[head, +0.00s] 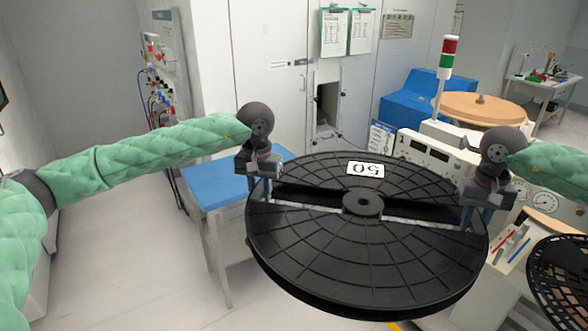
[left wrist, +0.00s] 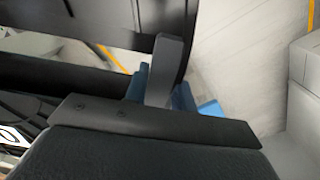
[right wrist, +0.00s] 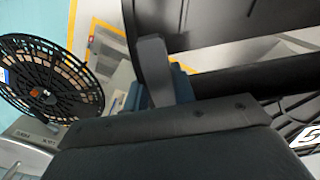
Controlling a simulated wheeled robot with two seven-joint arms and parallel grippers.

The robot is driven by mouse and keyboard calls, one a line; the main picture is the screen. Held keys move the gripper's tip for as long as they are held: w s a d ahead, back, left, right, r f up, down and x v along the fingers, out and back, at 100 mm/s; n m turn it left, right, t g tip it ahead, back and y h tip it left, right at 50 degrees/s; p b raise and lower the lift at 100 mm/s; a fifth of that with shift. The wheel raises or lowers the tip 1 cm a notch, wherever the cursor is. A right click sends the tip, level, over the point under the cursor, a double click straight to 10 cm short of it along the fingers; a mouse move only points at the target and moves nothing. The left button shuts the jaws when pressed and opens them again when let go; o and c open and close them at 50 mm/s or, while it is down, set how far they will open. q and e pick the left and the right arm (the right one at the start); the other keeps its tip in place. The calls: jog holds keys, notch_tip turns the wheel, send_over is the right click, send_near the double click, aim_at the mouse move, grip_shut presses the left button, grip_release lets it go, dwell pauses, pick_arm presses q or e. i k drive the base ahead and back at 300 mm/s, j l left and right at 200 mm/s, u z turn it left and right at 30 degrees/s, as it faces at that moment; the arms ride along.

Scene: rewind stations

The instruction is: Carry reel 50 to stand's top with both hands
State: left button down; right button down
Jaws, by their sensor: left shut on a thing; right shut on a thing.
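Reel 50 (head: 330,255) is a large black reel with a hub in the middle and a white label "50" (head: 366,169). It is held up in front of me, lying roughly flat. My left gripper (head: 259,190) is shut on its left rim. My right gripper (head: 477,214) is shut on its right rim. The reel's edge also shows between the fingers in the left wrist view (left wrist: 178,60) and the right wrist view (right wrist: 150,50). A stand with a blue top (head: 215,186) is behind and left of the reel, which hides part of it.
A cream machine with gauges (head: 428,150) and a red-green signal light (head: 447,55) stands behind at right. Another black reel (head: 562,275) is at the lower right. A blue box (head: 410,97) and a round wooden disc (head: 485,106) lie farther back. Floor at left is clear.

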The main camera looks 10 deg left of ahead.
aim_at(218, 175)
jog(key=u, duration=1)
jog(key=i+l+u, duration=0.1)
jog(key=u, duration=0.2)
jog(key=i+l+u, duration=0.3)
jog(key=i+l, duration=1.9)
